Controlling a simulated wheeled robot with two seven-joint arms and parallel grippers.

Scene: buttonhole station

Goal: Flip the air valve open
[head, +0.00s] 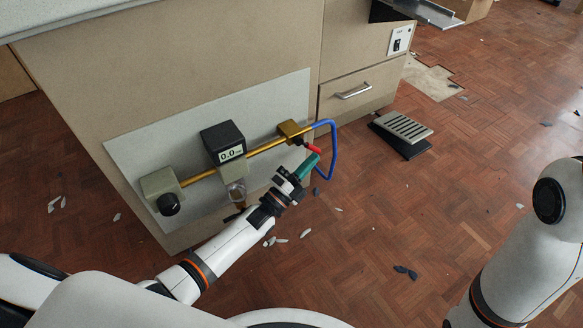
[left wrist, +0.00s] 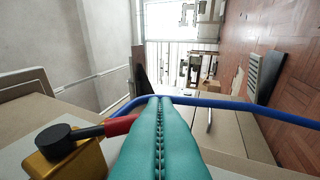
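The air valve is a brass block (head: 290,129) at the right end of a brass pipe on the grey panel. Its lever has a red grip (head: 314,149). In the left wrist view the brass block (left wrist: 66,160) has a black pivot, and the red grip (left wrist: 120,125) points right, toward my fingers. My left gripper (head: 308,164) has green fingers pressed together, with nothing seen between them; it also shows in the left wrist view (left wrist: 160,125). The fingers are right beside the grip's end and partly hide it; I cannot tell whether they touch. My right gripper is out of view.
A blue hose (head: 333,150) loops from the valve, close to my left fingers. A black gauge (head: 222,141) reading 0.0 and a grey block with a black knob (head: 168,204) sit along the pipe. A foot pedal (head: 403,129) stands on the floor, among scattered chips.

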